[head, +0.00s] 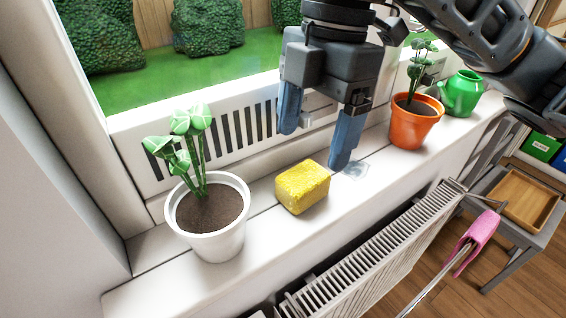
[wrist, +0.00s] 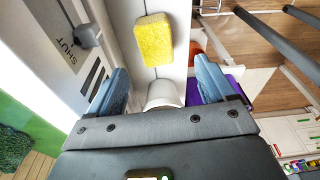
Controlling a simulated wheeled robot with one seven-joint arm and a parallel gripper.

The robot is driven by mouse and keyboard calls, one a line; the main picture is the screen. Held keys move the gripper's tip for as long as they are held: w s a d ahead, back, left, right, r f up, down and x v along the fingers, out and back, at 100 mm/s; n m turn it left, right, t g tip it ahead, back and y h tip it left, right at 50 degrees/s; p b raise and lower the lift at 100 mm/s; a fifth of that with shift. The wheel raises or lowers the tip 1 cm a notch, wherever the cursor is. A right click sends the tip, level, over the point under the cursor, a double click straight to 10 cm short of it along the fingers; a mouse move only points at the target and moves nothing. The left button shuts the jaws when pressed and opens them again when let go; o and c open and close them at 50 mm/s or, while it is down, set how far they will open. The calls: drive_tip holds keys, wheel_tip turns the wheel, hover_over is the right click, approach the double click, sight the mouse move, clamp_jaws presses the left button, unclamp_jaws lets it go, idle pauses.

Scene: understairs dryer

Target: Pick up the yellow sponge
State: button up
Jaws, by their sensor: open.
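The yellow sponge (head: 303,188) lies on the white window sill (head: 255,236), right of the white plant pot in the head view. My gripper (head: 314,149) is open and empty, with its two blue fingers apart. It hangs above the sill, a little to the right of and behind the sponge in the head view. In the wrist view the whole sponge (wrist: 153,40) shows ahead of the open fingertips (wrist: 159,66), apart from both fingers.
A white pot (head: 218,240) with a plant stands left of the sponge. An orange pot (head: 413,128) and a green watering can (head: 461,94) stand to the right. A radiator (head: 375,255) is below the sill's front edge. The window frame runs behind.

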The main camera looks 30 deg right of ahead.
sight(304, 175)
drive_tip(key=shift+w+f, duration=0.1)
drive_tip(key=shift+f, duration=0.15)
drive_tip(key=f, duration=0.7)
drive_tip(key=shift+w+a+f, duration=0.1)
drive_tip(key=shift+a+f, duration=0.05)
drive_tip(key=shift+a, duration=0.2)
drive_tip(key=shift+c, duration=0.2)
drive_tip(key=c, duration=1)
